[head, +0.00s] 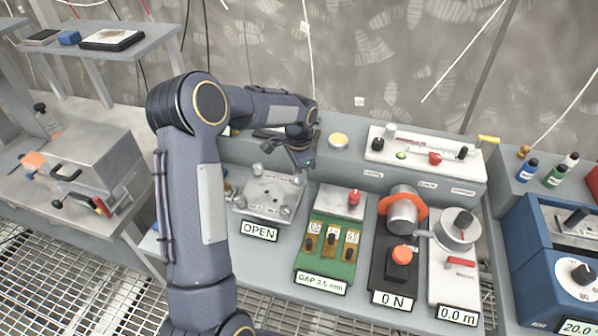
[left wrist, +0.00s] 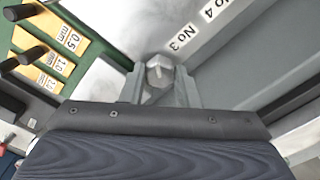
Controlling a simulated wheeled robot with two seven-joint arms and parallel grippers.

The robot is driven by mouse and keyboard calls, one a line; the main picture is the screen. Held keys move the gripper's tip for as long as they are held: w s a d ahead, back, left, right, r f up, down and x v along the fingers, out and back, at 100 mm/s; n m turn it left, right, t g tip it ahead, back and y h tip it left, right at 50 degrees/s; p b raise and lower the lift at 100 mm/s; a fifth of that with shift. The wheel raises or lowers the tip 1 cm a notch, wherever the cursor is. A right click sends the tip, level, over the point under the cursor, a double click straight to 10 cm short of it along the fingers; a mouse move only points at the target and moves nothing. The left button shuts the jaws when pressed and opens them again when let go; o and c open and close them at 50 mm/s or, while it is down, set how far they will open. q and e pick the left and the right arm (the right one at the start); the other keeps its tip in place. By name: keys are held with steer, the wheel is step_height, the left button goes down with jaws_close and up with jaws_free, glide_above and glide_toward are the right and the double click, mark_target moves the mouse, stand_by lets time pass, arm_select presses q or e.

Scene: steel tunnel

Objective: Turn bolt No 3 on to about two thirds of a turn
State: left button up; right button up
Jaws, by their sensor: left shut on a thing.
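The steel plate (head: 268,194) with a bolt at each corner lies on the grey bench, behind a sign (head: 260,231) that reads OPEN. My left gripper (head: 302,168) points down at the plate's far right corner. In the left wrist view, bolt No 3 (left wrist: 159,69) has a grey faceted head with a pale line on it. It sits between the two fingers of my left gripper (left wrist: 161,84), which are shut on it. The label No 3 (left wrist: 182,38) is beside it. In the head view this bolt is hidden by the gripper. My right gripper does not show.
A green gauge board (head: 325,262) with brown tabs stands right of the plate. A raised grey ledge (head: 345,172) runs behind the plate.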

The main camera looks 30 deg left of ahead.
arm_select(q)
steer(key=shift+m, duration=2)
steer(key=o, duration=1)
step_height(320, 180, up, 7)
steer(key=shift+r, duration=0.45)
